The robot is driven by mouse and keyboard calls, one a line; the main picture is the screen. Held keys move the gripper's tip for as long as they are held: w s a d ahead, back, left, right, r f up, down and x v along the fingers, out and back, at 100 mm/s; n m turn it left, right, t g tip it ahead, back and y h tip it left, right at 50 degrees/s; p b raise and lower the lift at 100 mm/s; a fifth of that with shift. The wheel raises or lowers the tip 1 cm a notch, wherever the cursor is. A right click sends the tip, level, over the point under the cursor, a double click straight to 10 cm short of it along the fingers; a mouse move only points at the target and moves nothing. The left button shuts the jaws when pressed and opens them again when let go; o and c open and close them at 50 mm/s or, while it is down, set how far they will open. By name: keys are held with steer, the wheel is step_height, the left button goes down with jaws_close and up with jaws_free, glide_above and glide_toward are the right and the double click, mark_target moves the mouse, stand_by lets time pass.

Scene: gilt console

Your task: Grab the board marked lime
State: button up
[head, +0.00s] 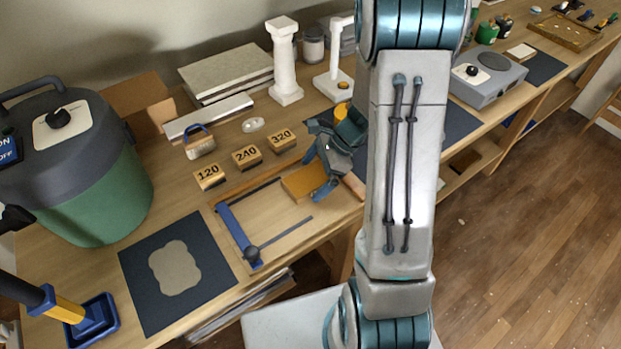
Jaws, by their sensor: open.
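No marking reading lime is legible in the head view, so I cannot tell which board bears it. A small orange-brown wooden piece (300,184) lies at the right part of a wooden frame with a blue clamp bar (238,236). My gripper (318,168) is open, low over the bench beside this piece, with one blue finger near its right end. I cannot tell whether they touch. A pale wooden piece (354,186) shows just right of the gripper, partly hidden by my arm. Pale boards (226,70) lie stacked at the back of the bench.
Wooden blocks marked 120 (209,177), 240 (246,157) and 320 (282,139) stand behind the frame. A green and grey vacuum (90,185) stands left. A dark mat (140,270) carries a pale wavy-edged sheet. A white pillar (284,62) stands at the back. My arm hides the bench's middle.

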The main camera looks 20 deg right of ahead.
steer(key=c, duration=1.1)
